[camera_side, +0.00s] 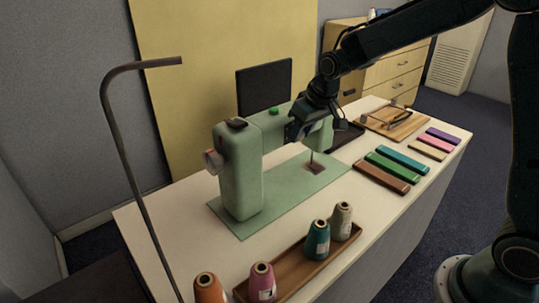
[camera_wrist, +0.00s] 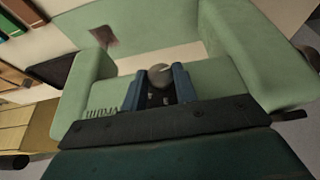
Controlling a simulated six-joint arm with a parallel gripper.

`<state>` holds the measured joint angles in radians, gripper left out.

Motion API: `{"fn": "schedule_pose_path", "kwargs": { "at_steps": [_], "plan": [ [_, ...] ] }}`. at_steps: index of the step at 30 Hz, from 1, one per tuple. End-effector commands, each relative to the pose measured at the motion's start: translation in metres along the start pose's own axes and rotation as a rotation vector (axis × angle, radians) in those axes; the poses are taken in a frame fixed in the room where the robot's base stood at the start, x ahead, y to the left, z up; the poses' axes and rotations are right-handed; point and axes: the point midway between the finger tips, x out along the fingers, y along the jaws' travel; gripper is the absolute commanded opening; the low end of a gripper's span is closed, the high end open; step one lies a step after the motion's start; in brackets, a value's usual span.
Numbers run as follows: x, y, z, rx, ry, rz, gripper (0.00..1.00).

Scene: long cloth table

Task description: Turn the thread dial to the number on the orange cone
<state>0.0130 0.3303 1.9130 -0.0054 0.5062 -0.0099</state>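The pale green sewing machine (camera_side: 240,170) stands on its green base plate. The thread dial (camera_wrist: 159,74), a round grey knob with a light pointer mark, is on the machine's face in the wrist view. My gripper (camera_wrist: 160,86) has one blue finger on each side of the dial, and both appear to touch it. In the side view my gripper (camera_side: 297,131) is at the machine's arm and hides the dial. The orange cone (camera_side: 210,289) stands at the bottom edge, partly cut off; I cannot read a number on it.
Pink (camera_side: 262,282), teal (camera_side: 317,240) and grey (camera_side: 342,221) cones stand along a wooden tray (camera_side: 292,262). A thin bent stand (camera_side: 125,150) rises at the left. Several coloured bars lie at the right near a wooden board (camera_side: 408,127). A dark panel (camera_side: 264,86) stands behind the machine.

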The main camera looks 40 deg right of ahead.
Motion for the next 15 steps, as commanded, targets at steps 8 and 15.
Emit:
{"fn": "schedule_pose_path", "kwargs": {
  "at_steps": [8,15],
  "plan": [
    [-0.0003,0.0008,-0.0001,0.007,0.0,-0.013,0.06],
    [-0.0001,0.0032,-0.0001,0.034,0.0,-0.072,0.06]
  ]
}}
